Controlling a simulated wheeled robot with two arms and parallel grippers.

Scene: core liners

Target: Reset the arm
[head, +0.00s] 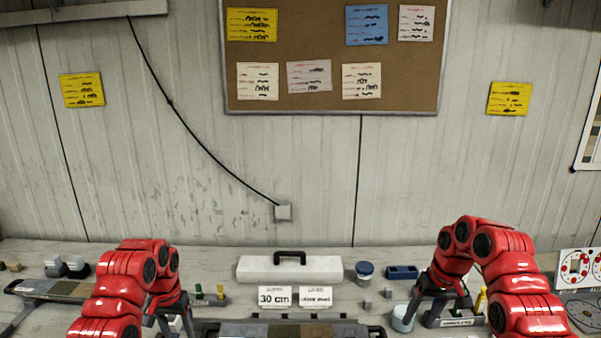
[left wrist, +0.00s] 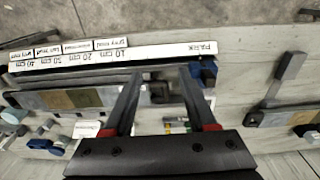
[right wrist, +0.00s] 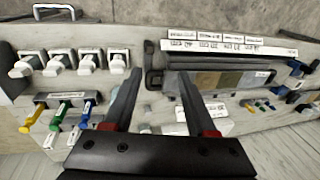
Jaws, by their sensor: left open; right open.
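My right gripper (head: 440,308) hangs over the right part of the bench in the head view, its dark fingers pointing down. In the right wrist view its two fingers (right wrist: 160,95) are apart with nothing between them. My left gripper (head: 168,312) hangs over the left part of the bench, partly hidden by its own red arm. In the left wrist view its fingers (left wrist: 160,95) are spread and empty, above the bench. Both red arms are bent, with the elbows raised.
A core tray (head: 290,329) lies at the front middle, with another tray (head: 50,289) at left. A white tub (head: 402,318) stands near my right gripper.

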